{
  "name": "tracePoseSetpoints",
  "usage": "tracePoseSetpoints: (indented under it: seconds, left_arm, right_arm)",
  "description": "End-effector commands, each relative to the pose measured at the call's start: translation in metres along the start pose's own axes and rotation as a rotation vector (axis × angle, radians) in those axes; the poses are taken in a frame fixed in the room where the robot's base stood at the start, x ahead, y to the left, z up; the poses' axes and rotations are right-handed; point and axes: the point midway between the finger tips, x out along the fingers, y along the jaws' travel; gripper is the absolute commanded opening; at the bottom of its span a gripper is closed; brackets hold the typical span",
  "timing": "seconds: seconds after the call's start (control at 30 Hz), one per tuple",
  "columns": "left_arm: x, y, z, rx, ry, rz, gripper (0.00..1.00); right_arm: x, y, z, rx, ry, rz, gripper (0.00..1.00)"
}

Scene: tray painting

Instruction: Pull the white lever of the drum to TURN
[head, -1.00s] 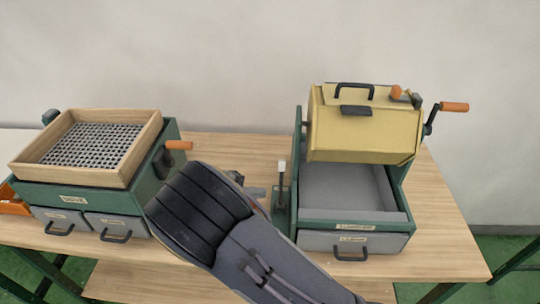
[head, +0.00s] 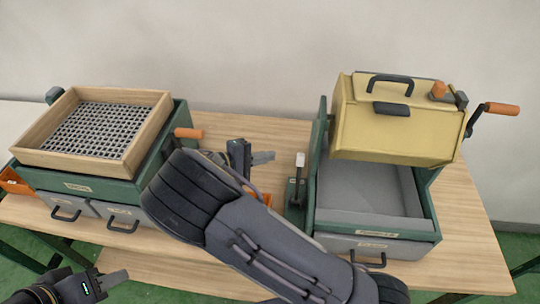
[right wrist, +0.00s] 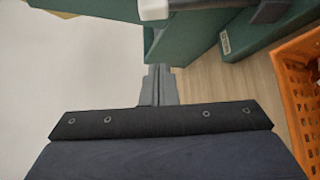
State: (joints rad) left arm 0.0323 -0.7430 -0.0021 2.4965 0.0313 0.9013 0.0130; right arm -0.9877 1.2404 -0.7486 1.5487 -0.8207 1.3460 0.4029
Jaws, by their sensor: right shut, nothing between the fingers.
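The yellow drum (head: 395,135) hangs in a green stand (head: 318,190) on the right of the table in the head view. The lever (head: 300,162) with a white tip stands upright at the stand's left side. The white tip (right wrist: 154,9) also shows at the top edge of the right wrist view. My right gripper (head: 268,157) is shut and empty, just left of the lever and apart from it. Its fingers (right wrist: 158,85) point towards the lever in the right wrist view. My left gripper (head: 118,277) is low at the left; its opening is unclear. No TURN mark is readable.
A green sieve box with a wooden tray (head: 150,135) stands at the left. An orange basket (right wrist: 290,85) lies near my right gripper, mostly hidden by my arm in the head view. The drum's crank with an orange handle (head: 502,109) sticks out right. A grey drawer (head: 345,244) sits below.

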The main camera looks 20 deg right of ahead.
Motion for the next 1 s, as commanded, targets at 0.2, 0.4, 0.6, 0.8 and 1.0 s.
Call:
tracePoseSetpoints:
  seconds: [0.2,0.4,0.6,0.8,1.0]
  left_arm:
    - [-0.011,0.005,-0.005,0.000,0.000,0.000,0.36]
    - [-0.020,0.009,-0.010,0.000,0.000,0.000,0.36]
    - [-0.028,0.013,-0.014,0.000,0.000,0.000,0.36]
    - [-0.029,0.013,-0.015,0.000,0.000,0.000,0.36]
    - [-0.029,0.013,-0.015,0.000,0.000,0.000,0.36]
  right_arm:
    - [0.047,0.002,0.002,-0.002,-0.007,0.000,0.00]
    - [0.077,0.003,0.005,-0.003,0.000,0.000,0.00]
    - [0.059,0.002,0.026,-0.001,0.001,0.000,0.00]
    - [0.055,0.000,0.032,0.000,0.000,-0.001,0.00]
    - [0.055,-0.001,0.032,0.000,0.000,-0.001,0.00]
